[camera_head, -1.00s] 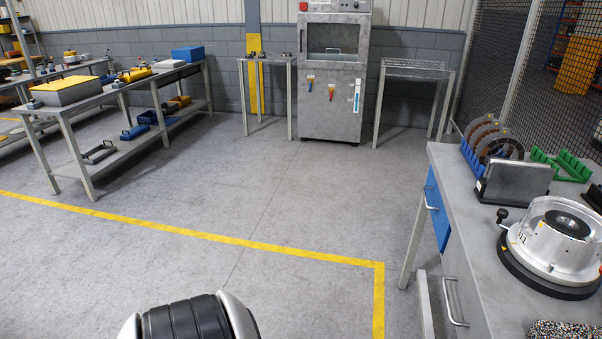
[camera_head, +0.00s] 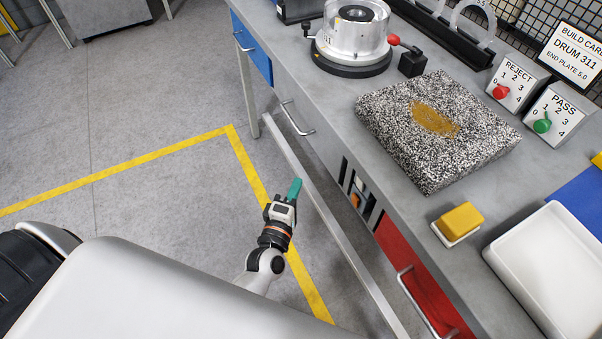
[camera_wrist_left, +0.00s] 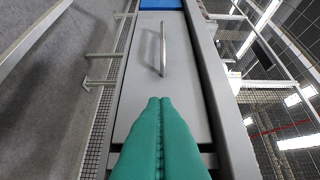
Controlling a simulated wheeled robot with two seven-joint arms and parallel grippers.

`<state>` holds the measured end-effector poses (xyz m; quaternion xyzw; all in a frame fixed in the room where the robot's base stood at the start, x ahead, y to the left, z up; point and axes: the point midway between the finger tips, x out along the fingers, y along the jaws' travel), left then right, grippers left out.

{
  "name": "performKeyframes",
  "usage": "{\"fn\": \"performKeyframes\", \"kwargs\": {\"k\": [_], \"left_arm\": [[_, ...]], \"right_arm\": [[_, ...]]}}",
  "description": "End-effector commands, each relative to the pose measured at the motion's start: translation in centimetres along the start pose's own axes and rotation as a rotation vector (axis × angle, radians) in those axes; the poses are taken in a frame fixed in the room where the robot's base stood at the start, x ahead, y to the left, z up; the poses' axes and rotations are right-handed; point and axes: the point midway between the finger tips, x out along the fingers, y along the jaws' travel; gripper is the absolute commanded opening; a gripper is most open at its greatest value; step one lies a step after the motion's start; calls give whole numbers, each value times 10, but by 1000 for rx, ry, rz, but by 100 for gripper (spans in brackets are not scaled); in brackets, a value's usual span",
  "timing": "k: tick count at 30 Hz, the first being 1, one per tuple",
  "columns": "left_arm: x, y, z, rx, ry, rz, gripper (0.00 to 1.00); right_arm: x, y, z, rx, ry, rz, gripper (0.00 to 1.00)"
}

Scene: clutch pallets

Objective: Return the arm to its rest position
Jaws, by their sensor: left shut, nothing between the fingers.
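My left gripper (camera_head: 295,190) hangs beside the front of the grey workbench (camera_head: 310,85), below the level of its top. Its teal fingers are together with nothing between them. In the left wrist view the teal fingers (camera_wrist_left: 160,108) are pressed side by side and point toward a grey drawer front with a metal handle (camera_wrist_left: 162,50). They look apart from the bench. My right gripper is in neither view.
On the bench are a silver drum fixture (camera_head: 352,35), a speckled pad (camera_head: 385,125), a yellow block (camera_head: 462,220), a white tray (camera_head: 545,290), and REJECT (camera_head: 517,82) and PASS (camera_head: 556,112) counters. Drawer handles (camera_head: 297,118) stick out in front.

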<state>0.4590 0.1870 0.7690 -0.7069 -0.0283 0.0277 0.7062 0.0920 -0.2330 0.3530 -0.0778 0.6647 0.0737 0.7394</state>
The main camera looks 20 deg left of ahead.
Motion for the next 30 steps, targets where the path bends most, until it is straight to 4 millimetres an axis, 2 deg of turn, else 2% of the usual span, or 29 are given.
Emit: {"fn": "performKeyframes", "kwargs": {"k": [3,11,14,17,20,21,23,24,26,27,29,30], "left_arm": [[-11,0,0,0,0,-1,0],[-16,1,0,3,2,2,0],[-18,17,-4,50,22,39,0],[-26,59,-13,179,82,136,0],[-48,124,-22,379,189,280,0],[-61,153,-24,468,244,343,0],[-84,193,-25,600,332,431,0],[-101,219,-24,684,395,488,0],[-129,255,-19,810,495,570,0],[-150,278,-14,890,566,622,0],[-183,308,-5,1003,678,696,0],[-206,326,3,1077,756,742,0]], "right_arm": [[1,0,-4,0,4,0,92],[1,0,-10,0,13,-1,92],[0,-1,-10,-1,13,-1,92],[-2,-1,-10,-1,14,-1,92],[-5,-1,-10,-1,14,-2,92],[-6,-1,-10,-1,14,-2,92],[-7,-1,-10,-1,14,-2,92],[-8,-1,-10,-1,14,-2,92],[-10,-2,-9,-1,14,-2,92],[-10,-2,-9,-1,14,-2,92],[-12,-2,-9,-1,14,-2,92],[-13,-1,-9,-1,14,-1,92]]}}
